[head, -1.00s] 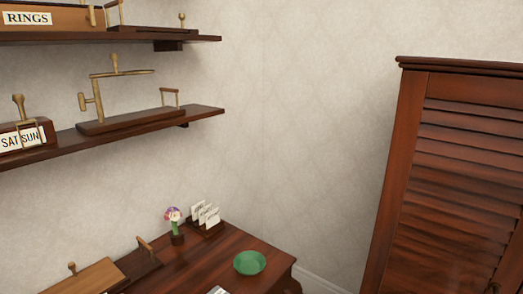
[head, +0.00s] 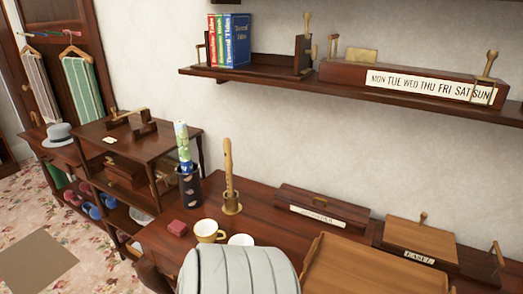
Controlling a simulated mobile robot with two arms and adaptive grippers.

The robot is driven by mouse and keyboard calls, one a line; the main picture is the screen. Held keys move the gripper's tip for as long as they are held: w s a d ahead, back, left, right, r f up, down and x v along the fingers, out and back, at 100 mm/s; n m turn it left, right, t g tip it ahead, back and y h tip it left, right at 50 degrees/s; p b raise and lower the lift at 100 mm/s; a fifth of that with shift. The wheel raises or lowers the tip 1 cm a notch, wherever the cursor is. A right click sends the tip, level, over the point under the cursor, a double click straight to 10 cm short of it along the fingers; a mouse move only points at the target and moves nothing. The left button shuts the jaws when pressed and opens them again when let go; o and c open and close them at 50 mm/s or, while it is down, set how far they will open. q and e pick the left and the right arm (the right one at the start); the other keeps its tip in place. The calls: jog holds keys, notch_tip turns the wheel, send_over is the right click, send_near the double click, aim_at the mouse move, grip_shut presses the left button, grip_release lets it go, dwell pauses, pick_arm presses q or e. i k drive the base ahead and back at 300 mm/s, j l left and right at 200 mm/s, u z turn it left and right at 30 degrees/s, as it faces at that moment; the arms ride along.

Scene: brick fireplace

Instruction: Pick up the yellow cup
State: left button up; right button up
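The yellow cup (head: 208,231) stands upright on the wooden desk (head: 262,205), left of the middle of the head view. It has a yellow outside, a pale inside and a handle on its right. A white cup (head: 241,240) is just to its right, partly hidden behind a large grey ribbed object in the foreground. Neither of my grippers shows in the view.
A small red block (head: 177,228), a dark holder (head: 189,186) and a wooden recorder (head: 229,176) on a stand are near the cup. A wooden tray (head: 368,268) lies to the right. A wall shelf (head: 275,80) with books (head: 229,41) overhangs the desk.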

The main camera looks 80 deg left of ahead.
aim_at(206, 230)
jog(key=l+u, duration=0.1)
jog(key=u, duration=2.95)
